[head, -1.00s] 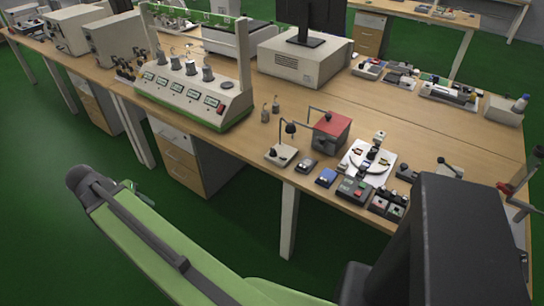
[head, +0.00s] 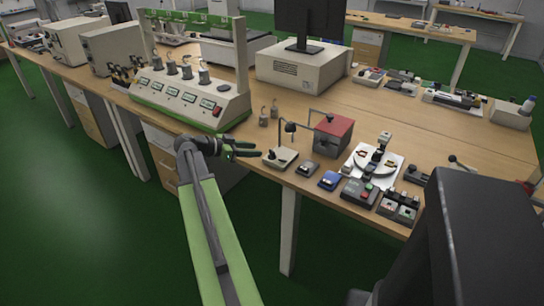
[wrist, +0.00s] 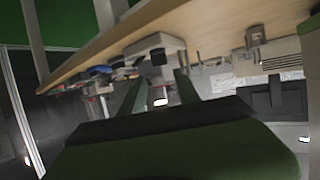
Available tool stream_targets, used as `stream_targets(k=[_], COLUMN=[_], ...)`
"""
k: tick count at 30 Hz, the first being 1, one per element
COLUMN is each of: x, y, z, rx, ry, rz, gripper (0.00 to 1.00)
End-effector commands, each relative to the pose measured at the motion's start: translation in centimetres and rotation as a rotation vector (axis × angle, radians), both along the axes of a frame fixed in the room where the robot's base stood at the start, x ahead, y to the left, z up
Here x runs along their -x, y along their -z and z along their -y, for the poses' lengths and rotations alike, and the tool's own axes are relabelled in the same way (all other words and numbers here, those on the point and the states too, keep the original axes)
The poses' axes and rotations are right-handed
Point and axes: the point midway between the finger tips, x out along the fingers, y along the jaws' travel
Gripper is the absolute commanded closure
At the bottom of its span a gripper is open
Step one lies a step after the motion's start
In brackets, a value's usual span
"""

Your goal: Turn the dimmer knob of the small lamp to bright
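The small lamp (head: 281,158) stands near the front edge of the wooden bench in the head view. It has a pale square base, a thin stem and a dark shade (head: 290,127). A small dark spot on the base may be its knob; its setting is too small to tell. My gripper (head: 254,150) is just left of the base, near bench-top height at the front edge, apparently not touching it. In the wrist view my gripper's two fingers (wrist: 158,88) are spread with nothing held. A pale block (wrist: 153,44) beyond them looks like the lamp base; no knob shows there.
A red-topped grey box (head: 332,136) stands behind and right of the lamp. Small dark and blue switch boxes (head: 329,180) line the front edge to its right. A green-and-white tester (head: 190,98) is to the left.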

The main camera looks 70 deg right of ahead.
Motion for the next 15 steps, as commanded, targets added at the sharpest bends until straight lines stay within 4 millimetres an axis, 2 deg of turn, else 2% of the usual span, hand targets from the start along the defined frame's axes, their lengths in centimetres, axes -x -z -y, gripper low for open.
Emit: stream_targets(k=[1,7,15], x=[0.9,3.8,5.7], y=[1.0,2.7,3.6], z=[0.9,4.1,6.1], rx=[0.000,0.000,-0.001], ry=[0.002,0.001,-0.003], rz=[0.000,0.000,-0.001], gripper=[0.62,0.62,0.62])
